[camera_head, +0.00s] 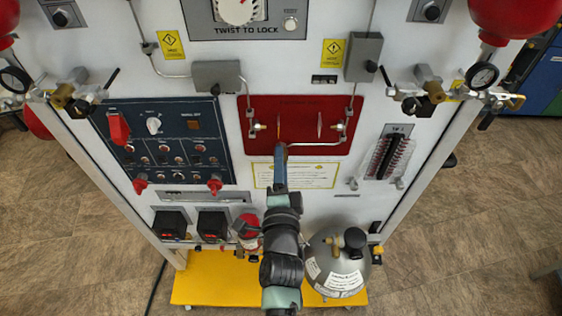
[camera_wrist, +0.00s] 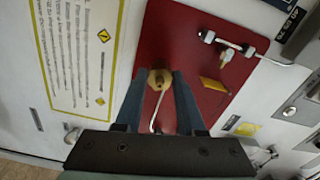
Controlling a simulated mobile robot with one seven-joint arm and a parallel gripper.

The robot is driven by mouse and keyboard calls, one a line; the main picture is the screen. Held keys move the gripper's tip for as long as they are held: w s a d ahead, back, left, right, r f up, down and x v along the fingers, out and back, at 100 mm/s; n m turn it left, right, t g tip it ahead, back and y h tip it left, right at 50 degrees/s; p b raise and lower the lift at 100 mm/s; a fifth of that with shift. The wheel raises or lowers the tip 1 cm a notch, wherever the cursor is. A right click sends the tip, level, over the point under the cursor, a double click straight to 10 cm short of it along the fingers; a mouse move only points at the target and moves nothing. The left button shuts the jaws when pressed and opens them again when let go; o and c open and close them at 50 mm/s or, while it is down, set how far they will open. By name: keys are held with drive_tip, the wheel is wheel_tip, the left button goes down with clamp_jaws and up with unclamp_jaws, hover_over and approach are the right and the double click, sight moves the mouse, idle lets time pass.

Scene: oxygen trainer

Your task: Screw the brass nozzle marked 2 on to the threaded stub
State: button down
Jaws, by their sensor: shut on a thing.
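My gripper (camera_wrist: 160,88) is shut on a brass nozzle (camera_wrist: 160,78), held between the blue fingertips in front of the red panel (camera_wrist: 172,30). The mark on the nozzle is too small to read. In the head view my gripper (camera_head: 281,150) is at the lower middle of the red panel (camera_head: 300,101). A thin metal tube (camera_wrist: 156,108) shows between the fingers and runs up behind the nozzle. The threaded stub cannot be made out; the nozzle and fingers hide the tube's end. I cannot tell whether the nozzle touches it.
A left fitting (camera_head: 258,127) and a right fitting (camera_head: 340,127) stand out from the red panel with tubing. A yellow plate (camera_wrist: 214,84) stands close by. A yellow-bordered label (camera_head: 310,175) lies below. A grey tank (camera_head: 325,262) stands at the lower right.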

drive_tip(key=c, duration=0.5)
unclamp_jaws()
drive_tip(key=s+n+b, duration=0.1)
drive_tip(key=s+n, duration=0.2)
drive_tip(key=shift+s+n, duration=0.3)
drive_tip(key=shift+s, duration=0.05)
drive_tip(key=shift+n, duration=1.7)
drive_tip(key=n, duration=0.3)
drive_tip(key=shift+b, duration=0.3)
